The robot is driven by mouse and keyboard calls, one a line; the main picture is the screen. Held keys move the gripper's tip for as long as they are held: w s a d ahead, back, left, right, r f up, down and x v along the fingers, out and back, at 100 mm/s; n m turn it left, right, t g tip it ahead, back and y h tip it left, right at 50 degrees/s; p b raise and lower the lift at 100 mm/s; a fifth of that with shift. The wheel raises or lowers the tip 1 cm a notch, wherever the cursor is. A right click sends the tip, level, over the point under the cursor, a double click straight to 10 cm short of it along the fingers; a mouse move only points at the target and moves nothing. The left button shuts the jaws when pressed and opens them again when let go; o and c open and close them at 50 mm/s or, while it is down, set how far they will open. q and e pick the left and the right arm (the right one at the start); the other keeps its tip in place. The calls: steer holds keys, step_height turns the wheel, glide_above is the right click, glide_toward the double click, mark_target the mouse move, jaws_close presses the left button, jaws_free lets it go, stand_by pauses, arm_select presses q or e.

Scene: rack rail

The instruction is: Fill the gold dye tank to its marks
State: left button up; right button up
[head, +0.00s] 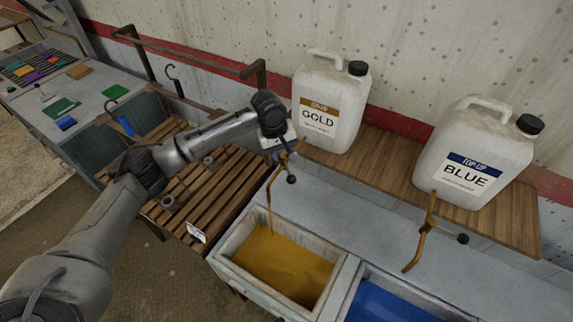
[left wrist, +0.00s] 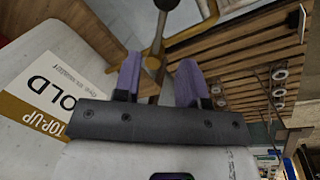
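The gold tank (head: 233,241) is an open grey-walled trough holding gold dye (head: 280,262); I cannot make out its marks. The white GOLD jug (head: 328,92) stands capped on the shelf behind. My left gripper (head: 284,150) is at the tap, just in front of the jug. In the left wrist view its purple fingers (left wrist: 158,76) are apart, with the dark knob (left wrist: 153,62) in line with the gap. My right gripper is out of view.
A white BLUE jug (head: 470,150) stands capped on the wooden shelf (head: 395,165) at right. Its brass tap (head: 424,232) is over the blue tank (head: 385,303). A slatted wooden rack (head: 190,185) lies left of the gold tank. A workbench (head: 90,85) stands at far left.

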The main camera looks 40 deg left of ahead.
mark_target(287, 168)
arm_select(q)
steer(key=f, duration=0.4)
steer(key=w+f, duration=0.1)
steer(key=f, duration=0.1)
steer(key=shift+d+f, duration=0.2)
steer(key=shift+d, duration=0.15)
jaws_close()
stand_by(0.3)
